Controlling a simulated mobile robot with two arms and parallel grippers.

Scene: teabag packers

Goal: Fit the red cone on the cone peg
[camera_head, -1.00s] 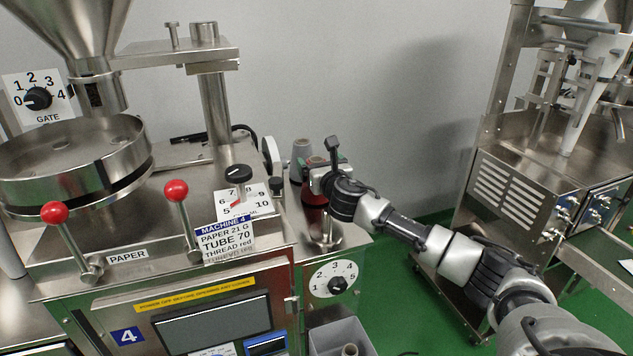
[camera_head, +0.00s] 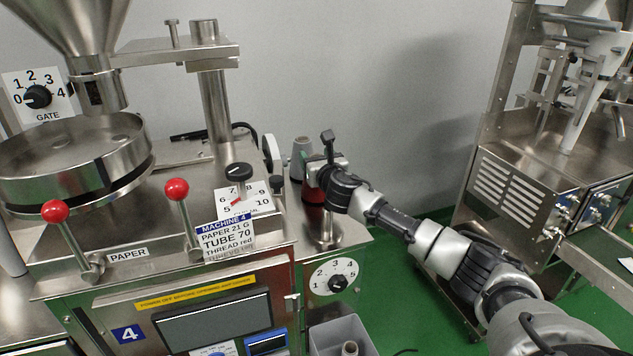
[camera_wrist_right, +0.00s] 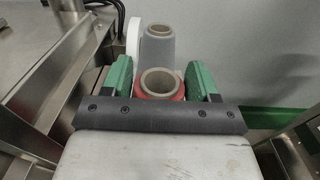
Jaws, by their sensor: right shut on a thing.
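The red cone (camera_head: 313,193) is held by my right gripper (camera_head: 318,170) above the right end of the machine top. In the right wrist view, the red cone (camera_wrist_right: 159,84) sits between the two green finger pads (camera_wrist_right: 160,80), its pale tube opening facing the camera. My right gripper is shut on it. A short steel post (camera_head: 327,229) on a round base stands just below and in front of the cone. The cone appears apart from this post. The cone's lower end is partly hidden. My left gripper is not in view.
A grey cone (camera_head: 301,155) stands close behind the red one, beside a white disc (camera_head: 270,153). A numbered dial (camera_head: 336,283) is on the front panel below. A grey bin (camera_head: 343,335) is under it.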

